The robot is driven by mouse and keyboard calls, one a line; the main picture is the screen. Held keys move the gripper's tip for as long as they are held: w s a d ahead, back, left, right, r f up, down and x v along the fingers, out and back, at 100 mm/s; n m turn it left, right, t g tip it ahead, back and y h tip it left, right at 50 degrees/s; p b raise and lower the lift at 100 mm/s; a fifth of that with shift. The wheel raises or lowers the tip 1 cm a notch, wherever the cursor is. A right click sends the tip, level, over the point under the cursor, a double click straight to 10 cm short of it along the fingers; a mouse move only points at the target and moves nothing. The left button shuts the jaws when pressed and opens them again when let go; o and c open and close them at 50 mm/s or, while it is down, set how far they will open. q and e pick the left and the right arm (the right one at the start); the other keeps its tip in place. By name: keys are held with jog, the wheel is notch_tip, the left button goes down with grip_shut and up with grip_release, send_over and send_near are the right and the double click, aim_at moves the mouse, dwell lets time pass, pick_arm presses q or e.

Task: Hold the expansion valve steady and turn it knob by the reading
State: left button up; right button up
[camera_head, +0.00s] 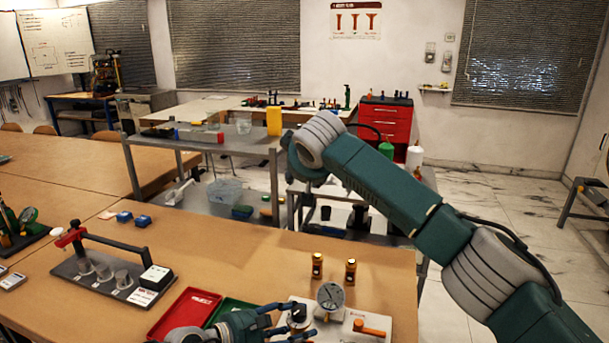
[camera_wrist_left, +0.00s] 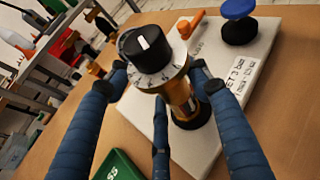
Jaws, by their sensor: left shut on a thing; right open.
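The expansion valve (camera_wrist_left: 180,95) has a brass body, a pale scale ring and a black knob (camera_wrist_left: 147,45) with a white mark. It stands tilted in the left wrist view on a white plate (camera_wrist_left: 215,75). My left gripper (camera_wrist_left: 162,90) is shut around its brass body, fingers on several sides. In the head view the left gripper (camera_head: 292,318) is at the bottom, over the left part of the plate. A round gauge (camera_head: 330,297) stands on the plate; its reading is too small to tell. My right arm crosses the head view; I see no right fingers.
An orange lever (camera_head: 370,328) is on the plate. Two brass cylinders (camera_head: 317,265) (camera_head: 350,271) stand behind it. Red (camera_head: 186,311) and green (camera_head: 232,309) trays lie to the left. The table between is clear.

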pick_arm(q)
jog(key=shift+f, duration=0.1)
jog(key=o, duration=1.5)
